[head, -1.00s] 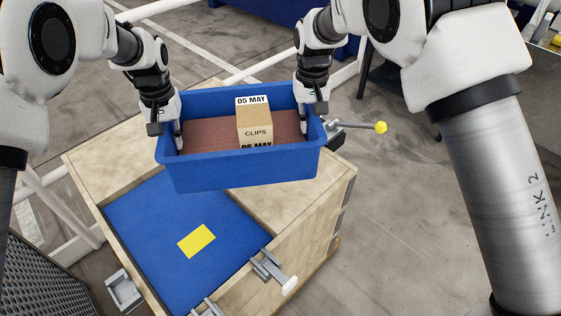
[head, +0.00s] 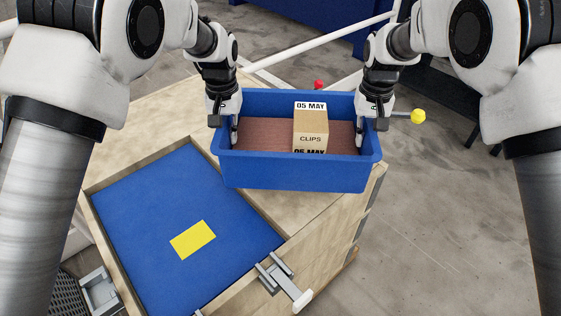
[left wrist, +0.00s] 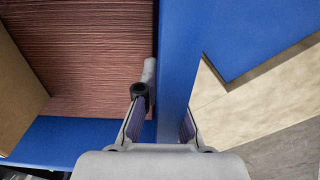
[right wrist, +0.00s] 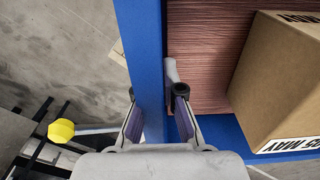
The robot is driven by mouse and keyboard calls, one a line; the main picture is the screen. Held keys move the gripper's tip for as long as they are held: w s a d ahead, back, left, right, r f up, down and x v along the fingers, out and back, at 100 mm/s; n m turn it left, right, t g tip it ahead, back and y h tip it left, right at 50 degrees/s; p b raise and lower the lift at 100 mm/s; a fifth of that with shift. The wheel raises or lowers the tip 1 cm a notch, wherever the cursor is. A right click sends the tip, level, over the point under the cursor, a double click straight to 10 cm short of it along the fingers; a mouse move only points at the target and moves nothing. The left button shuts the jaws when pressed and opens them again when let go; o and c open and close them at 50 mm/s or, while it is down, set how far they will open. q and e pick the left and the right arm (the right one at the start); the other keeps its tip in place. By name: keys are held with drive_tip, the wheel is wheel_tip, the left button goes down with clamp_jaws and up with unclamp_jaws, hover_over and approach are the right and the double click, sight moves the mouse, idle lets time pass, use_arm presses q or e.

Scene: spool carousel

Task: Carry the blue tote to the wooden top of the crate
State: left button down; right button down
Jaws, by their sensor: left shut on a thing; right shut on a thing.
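The blue tote (head: 295,174) is held level between my two grippers, over the far right part of the crate (head: 325,240). Inside it is a brown-red lining and a cardboard CLIPS box (head: 310,133). My left gripper (head: 233,130) is shut on the tote's left wall; the wall (left wrist: 176,60) runs between its fingers in the left wrist view. My right gripper (head: 369,128) is shut on the right wall, which shows between its fingers in the right wrist view (right wrist: 150,60). The crate's wooden top (head: 150,115) shows left of the tote. The gap under the tote is hard to judge.
A blue panel (head: 150,240) with a yellow label (head: 193,240) is set in the crate's near part. A latch (head: 283,283) sticks out at the near edge. A yellow knob (head: 418,116) is right of the tote. White rails (head: 320,45) stand behind. Floor at right is open.

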sight(360, 153)
use_arm(q)
drive_tip(key=shift+f, duration=0.25)
use_arm(e)
drive_tip(key=shift+f, duration=0.2)
use_arm(q)
drive_tip(key=shift+a+r, duration=0.1)
use_arm(e)
drive_tip(key=shift+a+r, duration=0.1)
